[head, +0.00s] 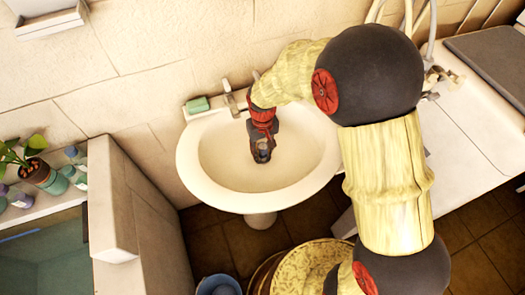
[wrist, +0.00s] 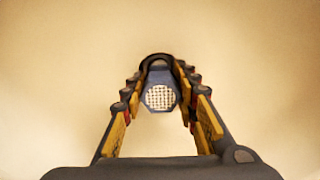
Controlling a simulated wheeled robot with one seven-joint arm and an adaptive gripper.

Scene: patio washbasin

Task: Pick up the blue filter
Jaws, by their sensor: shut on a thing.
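The blue filter (wrist: 159,96) is a small dark blue-grey piece with a round pale mesh face and a loop at its far end. In the wrist view it sits between the two fingertips of my gripper (wrist: 158,78), which is shut on it. In the head view my gripper (head: 262,143) points down into the white washbasin (head: 205,182), with the filter (head: 263,155) at its tips. Whether the filter touches the bowl I cannot tell. The fingers hide part of its sides.
A tap (head: 230,98) and a green soap bar (head: 197,105) are on the basin's back rim. A low wall (head: 112,200) stands to the left, beside a shelf with a potted plant (head: 36,171). A white counter (head: 470,120) is at right. A blue bucket (head: 218,285) is below.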

